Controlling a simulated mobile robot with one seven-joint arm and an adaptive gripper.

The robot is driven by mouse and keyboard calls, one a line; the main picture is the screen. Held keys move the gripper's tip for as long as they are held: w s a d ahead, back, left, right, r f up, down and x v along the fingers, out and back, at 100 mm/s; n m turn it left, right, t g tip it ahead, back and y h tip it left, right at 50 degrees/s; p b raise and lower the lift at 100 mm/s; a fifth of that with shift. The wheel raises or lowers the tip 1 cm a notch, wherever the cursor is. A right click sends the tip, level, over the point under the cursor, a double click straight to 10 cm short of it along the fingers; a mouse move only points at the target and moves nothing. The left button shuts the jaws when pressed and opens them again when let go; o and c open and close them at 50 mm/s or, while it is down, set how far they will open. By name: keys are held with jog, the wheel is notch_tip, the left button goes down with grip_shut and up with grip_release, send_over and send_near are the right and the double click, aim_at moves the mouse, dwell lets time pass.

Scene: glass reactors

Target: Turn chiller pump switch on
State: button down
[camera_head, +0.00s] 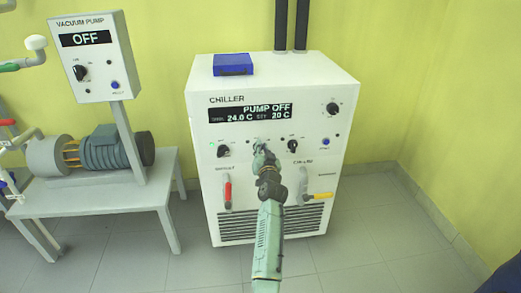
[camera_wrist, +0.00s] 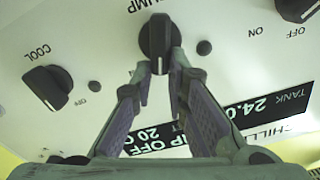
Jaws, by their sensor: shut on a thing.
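The white chiller (camera_head: 270,190) stands against the wall, and its display (camera_head: 250,112) reads PUMP OFF. In the wrist view, which is upside down, a black knob (camera_wrist: 158,38) beside the PUMP label is the pump switch. Its long grip lies roughly vertical in that view. My gripper (camera_wrist: 160,72) has one finger on each side of this knob and is shut on it. In the head view, my gripper (camera_head: 262,150) covers the knob at the middle of the panel's lower row. The wrist view also shows part of the display (camera_wrist: 160,140) between and beside my fingers.
Other black knobs sit close by: one to the left (camera_head: 223,151), one to the right (camera_head: 293,146), and one higher up (camera_head: 333,108). Below are a red handle (camera_head: 228,192) and a yellow handle (camera_head: 322,196). The vacuum pump panel (camera_head: 92,55) stands left; the floor at right is clear.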

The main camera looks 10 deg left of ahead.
jog(key=shift+w+d+f+m, duration=0.1)
jog(key=shift+d+f+m, duration=0.1)
jog(key=shift+m, duration=1.05)
jog(key=shift+d+f+m, duration=0.15)
jog(key=shift+d+m, duration=0.05)
jog(key=shift+m, duration=1.1)
jog(key=shift+w+d+f+m, duration=0.1)
jog(key=shift+d+f+m, duration=0.1)
jog(key=shift+m, duration=1.05)
jog(key=c, duration=1.6)
grip_release()
jog(key=shift+s, duration=0.15)
jog(key=v, duration=1.1)
jog(key=shift+s+d, duration=0.2)
jog(key=shift+s, duration=0.15)
